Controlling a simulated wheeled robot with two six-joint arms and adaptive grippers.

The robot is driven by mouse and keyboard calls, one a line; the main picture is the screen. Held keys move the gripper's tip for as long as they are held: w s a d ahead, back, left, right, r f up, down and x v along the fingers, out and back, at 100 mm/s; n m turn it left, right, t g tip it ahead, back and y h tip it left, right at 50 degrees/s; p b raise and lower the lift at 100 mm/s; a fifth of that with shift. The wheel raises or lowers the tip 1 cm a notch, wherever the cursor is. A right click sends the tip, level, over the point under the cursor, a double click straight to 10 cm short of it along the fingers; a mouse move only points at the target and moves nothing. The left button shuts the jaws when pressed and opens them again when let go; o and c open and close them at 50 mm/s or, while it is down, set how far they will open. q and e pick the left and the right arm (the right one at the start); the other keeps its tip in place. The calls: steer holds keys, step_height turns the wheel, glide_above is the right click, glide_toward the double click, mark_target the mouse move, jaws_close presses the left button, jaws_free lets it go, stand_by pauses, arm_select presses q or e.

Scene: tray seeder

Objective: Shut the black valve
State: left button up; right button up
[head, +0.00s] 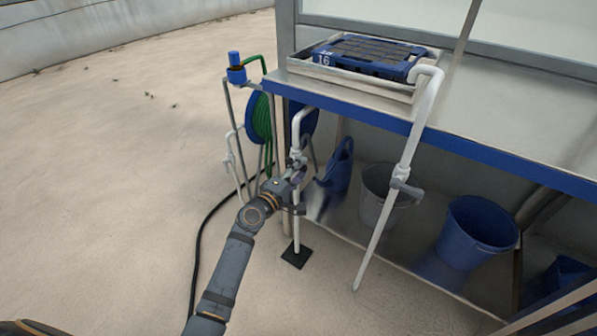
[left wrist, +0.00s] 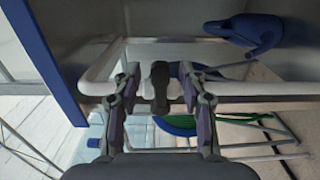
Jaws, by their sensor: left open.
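The black valve (left wrist: 159,98) has a dark handle on a white upright pipe (head: 297,232) in front of the bench. In the left wrist view the handle lies across the pipe, between the two fingers of my left gripper (left wrist: 159,76). The fingers are apart, with a visible gap on each side of the handle. In the head view my left gripper (head: 293,184) is at the pipe and mostly hides the valve. My right gripper is in neither view.
A second white pipe (head: 380,238) with a grey-handled valve (head: 406,188) stands to the right. A green hose reel (head: 262,118) is behind left. A blue watering can (head: 339,168), grey bucket (head: 376,205) and blue bucket (head: 470,240) are under the bench. The floor at left is clear.

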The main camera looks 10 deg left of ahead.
arm_select(q)
steer(key=v, duration=1.2)
